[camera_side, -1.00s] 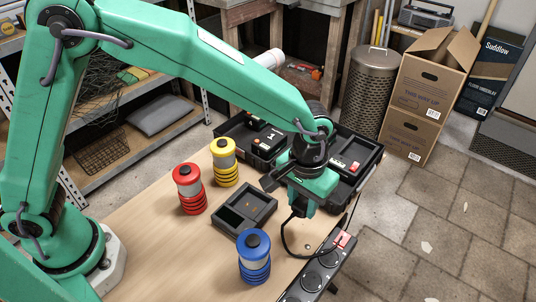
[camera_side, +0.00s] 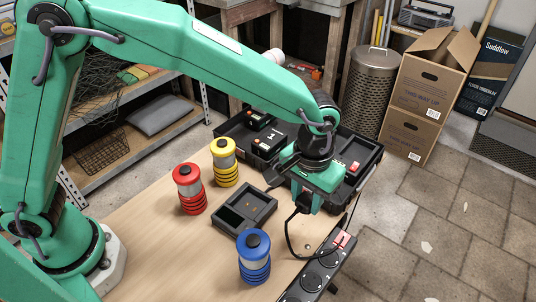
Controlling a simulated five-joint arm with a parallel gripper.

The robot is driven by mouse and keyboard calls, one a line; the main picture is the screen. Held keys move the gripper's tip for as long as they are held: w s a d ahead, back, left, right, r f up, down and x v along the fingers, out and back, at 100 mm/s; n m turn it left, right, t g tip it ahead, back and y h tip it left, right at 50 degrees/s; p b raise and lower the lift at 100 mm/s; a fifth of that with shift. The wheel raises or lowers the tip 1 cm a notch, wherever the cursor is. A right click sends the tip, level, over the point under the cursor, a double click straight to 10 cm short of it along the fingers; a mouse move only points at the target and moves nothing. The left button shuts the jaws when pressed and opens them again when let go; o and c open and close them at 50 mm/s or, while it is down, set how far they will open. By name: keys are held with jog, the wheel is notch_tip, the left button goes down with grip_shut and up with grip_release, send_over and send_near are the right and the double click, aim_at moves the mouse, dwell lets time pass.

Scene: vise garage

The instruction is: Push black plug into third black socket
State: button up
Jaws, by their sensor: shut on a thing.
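My gripper (camera_side: 303,201) is shut on a black plug (camera_side: 303,208). Only a small part of the plug shows below the jaws. It is held in the air above the far end of the black socket strip, a little to the left. A black cable (camera_side: 286,236) hangs from the plug and curves down to the strip. The strip (camera_side: 342,258) lies along the table's right edge, with a red switch (camera_side: 342,239) at its far end. Round sockets run along it; one shows near the switch (camera_side: 328,258) and another nearer the camera (camera_side: 311,281). The plug is apart from the sockets.
A blue canister (camera_side: 254,257), a red canister (camera_side: 188,188) and a yellow canister (camera_side: 225,162) stand on the table around a dark divided tray (camera_side: 244,211). An open black toolbox (camera_side: 367,157) is behind my gripper. The table's front left is clear.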

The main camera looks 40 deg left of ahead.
send_over(329, 257)
jog(key=f, duration=0.2)
jog(key=shift+r, duration=0.2)
jog(key=shift+f, duration=0.15)
jog(key=shift+f, duration=2.75)
jog(key=shift+f, duration=0.6)
dwell(0.6)
jog(key=o, duration=1)
